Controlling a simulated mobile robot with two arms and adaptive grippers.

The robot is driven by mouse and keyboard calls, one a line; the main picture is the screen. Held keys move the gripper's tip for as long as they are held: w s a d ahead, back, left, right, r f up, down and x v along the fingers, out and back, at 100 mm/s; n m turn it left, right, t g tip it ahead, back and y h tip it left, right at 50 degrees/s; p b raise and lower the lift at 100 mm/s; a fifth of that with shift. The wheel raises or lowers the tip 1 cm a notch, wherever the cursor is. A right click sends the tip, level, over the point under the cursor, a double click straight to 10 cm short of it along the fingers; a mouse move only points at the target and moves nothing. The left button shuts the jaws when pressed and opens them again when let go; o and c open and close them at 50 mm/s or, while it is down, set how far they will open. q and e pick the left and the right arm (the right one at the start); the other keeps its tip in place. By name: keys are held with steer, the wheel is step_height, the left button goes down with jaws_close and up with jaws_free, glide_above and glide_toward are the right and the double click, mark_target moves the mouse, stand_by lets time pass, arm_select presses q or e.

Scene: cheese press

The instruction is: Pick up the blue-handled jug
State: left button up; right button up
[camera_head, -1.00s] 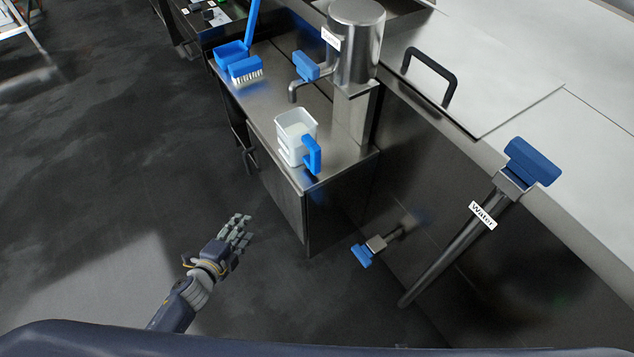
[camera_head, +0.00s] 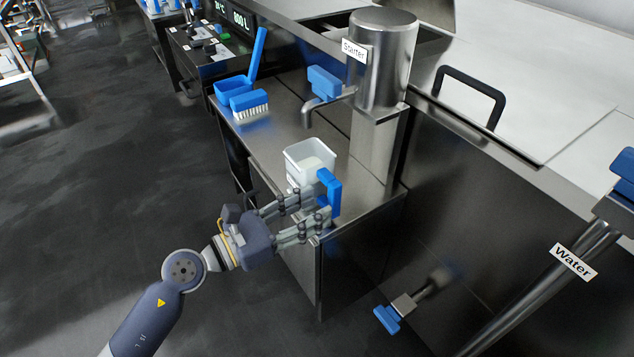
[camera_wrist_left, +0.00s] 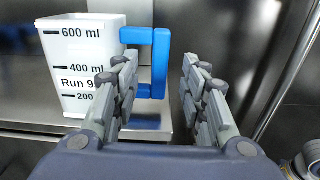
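The jug (camera_head: 308,160) is a white container with a blue handle (camera_head: 330,193). It stands upright on the steel counter below the starter tap. In the left wrist view the jug (camera_wrist_left: 82,60) shows volume marks and a "Run" label, and its blue handle (camera_wrist_left: 160,62) faces right. My left gripper (camera_head: 318,212) is at the handle in the head view, its fingers partly covering the jug's lower part. In the left wrist view the fingers (camera_wrist_left: 155,90) are spread apart, with the handle ahead between them, nearer the left fingers. Contact cannot be told.
The steel counter (camera_head: 270,150) also carries a blue scoop (camera_head: 235,88) and a blue brush (camera_head: 249,103) at the back left. The starter tap (camera_head: 383,60) rises behind the jug. A water pipe (camera_head: 540,290) and a low blue-handled valve (camera_head: 388,318) lie to the right.

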mark_target(329, 201)
arm_select(q)
steer(key=x, duration=0.6)
steer(key=shift+f, duration=0.3)
jaws_close()
steer(key=shift+a+r, duration=0.1)
